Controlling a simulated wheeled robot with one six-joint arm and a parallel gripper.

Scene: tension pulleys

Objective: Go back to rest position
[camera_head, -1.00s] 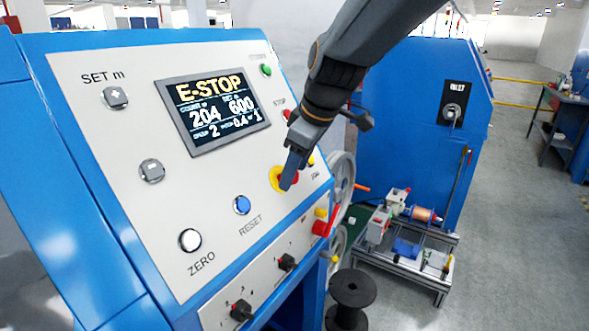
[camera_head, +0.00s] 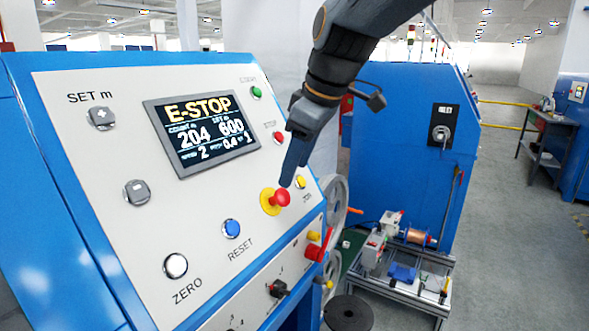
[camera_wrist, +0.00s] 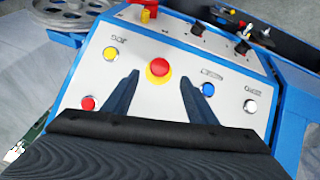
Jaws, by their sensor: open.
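My gripper (camera_head: 291,170) is open and empty in front of the sloped control panel (camera_head: 80,150), its tips just above the red emergency-stop button (camera_head: 282,197) with its yellow collar. In the wrist view, the two dark fingers of my gripper (camera_wrist: 159,90) stand apart, with the red button (camera_wrist: 160,68) showing between and beyond them. The button looks clear of the fingers there. The panel display (camera_head: 200,132) reads E-STOP, with 204 and 600 below it.
Blue RESET (camera_head: 231,229), white ZERO (camera_head: 175,266), green (camera_head: 257,92) and yellow (camera_head: 300,182) buttons sit around the panel. Red and yellow levers (camera_head: 318,245) stick out at its lower right. A blue cabinet (camera_head: 400,160) and a low spool stand (camera_head: 405,265) stand behind. Open floor lies right.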

